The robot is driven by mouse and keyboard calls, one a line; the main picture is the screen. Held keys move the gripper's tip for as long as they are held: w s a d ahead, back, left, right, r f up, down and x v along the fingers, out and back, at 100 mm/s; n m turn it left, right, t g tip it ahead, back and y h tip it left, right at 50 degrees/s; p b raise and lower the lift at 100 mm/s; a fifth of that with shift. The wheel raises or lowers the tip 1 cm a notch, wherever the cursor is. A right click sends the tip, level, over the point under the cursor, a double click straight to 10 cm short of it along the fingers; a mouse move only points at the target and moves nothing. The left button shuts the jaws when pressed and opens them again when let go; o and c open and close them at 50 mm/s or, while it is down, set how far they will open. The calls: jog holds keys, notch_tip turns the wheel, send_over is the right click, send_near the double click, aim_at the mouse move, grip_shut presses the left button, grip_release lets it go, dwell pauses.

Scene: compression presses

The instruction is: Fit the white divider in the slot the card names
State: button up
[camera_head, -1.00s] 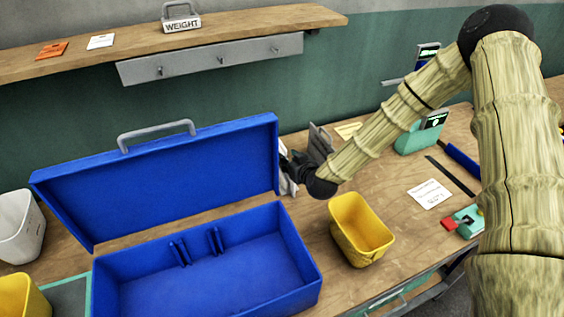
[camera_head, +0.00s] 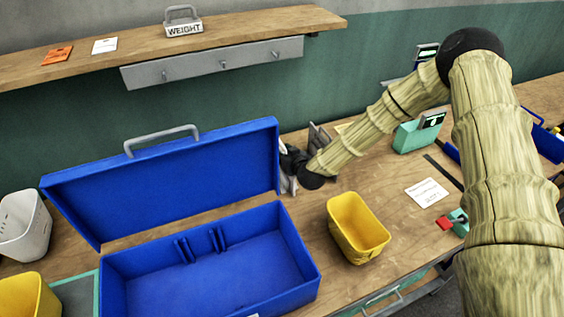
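The open blue case (camera_head: 275,295) stands at the front left, its lid (camera_head: 165,185) raised behind it. Narrow upright blue slot ribs (camera_head: 200,245) stand on its inner back wall. My gripper (camera_head: 292,163) is just right of the lid's right edge, at a grey rack (camera_head: 318,138) with upright plates. A pale upright piece (camera_head: 289,182) shows beside the fingers; I cannot tell whether it is the white divider or whether it is held. The fingers are dark and partly hidden. A white card (camera_head: 427,192) with small unreadable print lies on the table at the right.
A yellow bin (camera_head: 357,230) stands right of the case. Another yellow bin (camera_head: 25,298) and a white bin (camera_head: 24,225) are at the left. A teal device (camera_head: 418,135) stands behind the card. A shelf with a weight (camera_head: 184,25) runs above.

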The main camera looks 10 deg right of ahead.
grip_shut()
jog(key=shift+r, duration=0.15)
